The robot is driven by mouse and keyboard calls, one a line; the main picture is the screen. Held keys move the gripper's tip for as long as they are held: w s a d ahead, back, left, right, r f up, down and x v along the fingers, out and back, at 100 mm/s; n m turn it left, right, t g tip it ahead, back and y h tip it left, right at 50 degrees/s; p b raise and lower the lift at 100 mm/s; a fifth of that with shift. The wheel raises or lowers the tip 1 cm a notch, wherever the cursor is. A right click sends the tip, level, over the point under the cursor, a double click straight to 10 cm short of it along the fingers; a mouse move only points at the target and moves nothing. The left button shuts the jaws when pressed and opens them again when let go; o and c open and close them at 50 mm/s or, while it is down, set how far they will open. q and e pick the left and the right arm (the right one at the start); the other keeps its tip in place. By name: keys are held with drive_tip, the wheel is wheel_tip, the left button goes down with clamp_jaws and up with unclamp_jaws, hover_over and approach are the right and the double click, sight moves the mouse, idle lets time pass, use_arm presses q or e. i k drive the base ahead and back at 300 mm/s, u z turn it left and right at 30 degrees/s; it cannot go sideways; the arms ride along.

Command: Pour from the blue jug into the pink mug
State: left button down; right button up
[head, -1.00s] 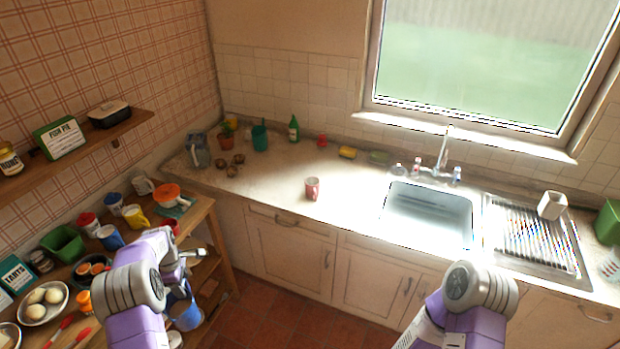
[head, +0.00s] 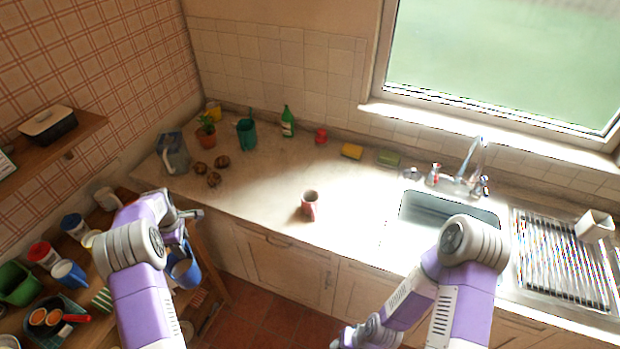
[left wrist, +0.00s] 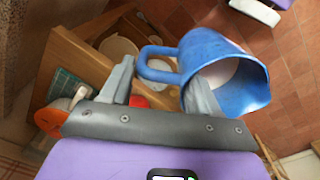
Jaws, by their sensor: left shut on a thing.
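The blue jug (head: 186,272) hangs at my left gripper (head: 182,232), low beside the wooden shelf unit at left. In the left wrist view, my left gripper (left wrist: 160,88) has its fingers at the handle of the jug (left wrist: 212,52) and is shut on it. The jug's mouth shows there, with something pale inside. The pink mug (head: 309,206) stands upright on the counter, left of the sink, well apart from the jug. My right gripper (head: 346,338) is low at the bottom edge, partly hidden by its arm; its jaws are unclear.
The counter (head: 262,205) is clear around the mug. At its back left are a grey jug (head: 173,152), a potted plant (head: 206,128), a teal container (head: 246,134) and a green bottle (head: 288,122). The sink (head: 440,212) and dish rack (head: 560,265) are right.

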sight(310, 199)
drive_tip(key=i, duration=0.85)
drive_tip(key=z, duration=1.4)
drive_tip(key=k, duration=0.15)
drive_tip(key=u, duration=0.15)
